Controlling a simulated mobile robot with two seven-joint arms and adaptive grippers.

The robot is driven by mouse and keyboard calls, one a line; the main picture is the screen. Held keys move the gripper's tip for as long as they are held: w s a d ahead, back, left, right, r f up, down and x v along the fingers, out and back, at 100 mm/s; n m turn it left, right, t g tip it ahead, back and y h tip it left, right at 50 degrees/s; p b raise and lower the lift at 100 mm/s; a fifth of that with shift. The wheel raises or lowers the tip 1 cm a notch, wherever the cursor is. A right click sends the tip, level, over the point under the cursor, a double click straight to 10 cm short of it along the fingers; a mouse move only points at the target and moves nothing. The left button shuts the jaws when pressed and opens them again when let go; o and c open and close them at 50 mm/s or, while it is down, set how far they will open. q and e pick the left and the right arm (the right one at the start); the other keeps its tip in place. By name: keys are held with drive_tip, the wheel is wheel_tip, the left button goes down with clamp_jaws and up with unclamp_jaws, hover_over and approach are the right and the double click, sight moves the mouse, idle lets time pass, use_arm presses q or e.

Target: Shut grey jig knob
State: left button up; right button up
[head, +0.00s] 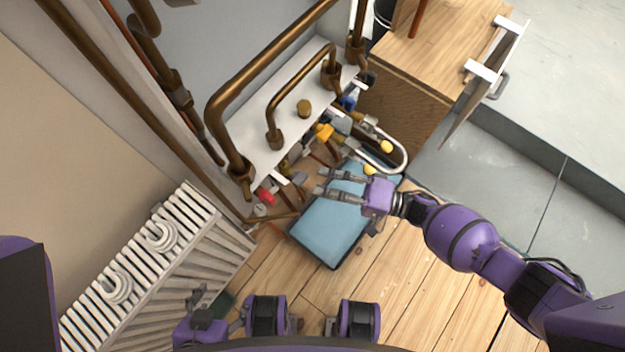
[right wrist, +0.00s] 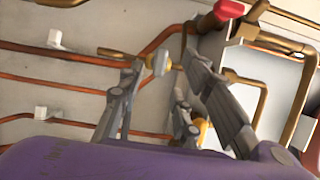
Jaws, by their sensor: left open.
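Small valves and handles crowd the pipework under the white shelf. A small grey piece (head: 299,179) shows just ahead of my right gripper (head: 321,181); I cannot tell surely that it is the grey jig knob. My right gripper is open, its two fingers apart and pointing at the pipework. In the right wrist view a pale round knob with a yellowish side (right wrist: 160,62) appears between the fingertips, and contact cannot be told. My left gripper (head: 197,295) is open and empty at the bottom left, far from the valves.
A red handle (head: 265,195) and a yellow handle (head: 324,132) are close by. A blue pad (head: 330,225) lies on the wooden floor below my right gripper. A white radiator (head: 150,265) stands left. A wooden cabinet (head: 410,100) with an open door stands right.

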drive_tip(key=s+d, duration=0.1)
drive_tip(key=d, duration=0.6)
drive_tip(key=shift+s+d, duration=0.2)
drive_tip(key=shift+d, duration=0.1)
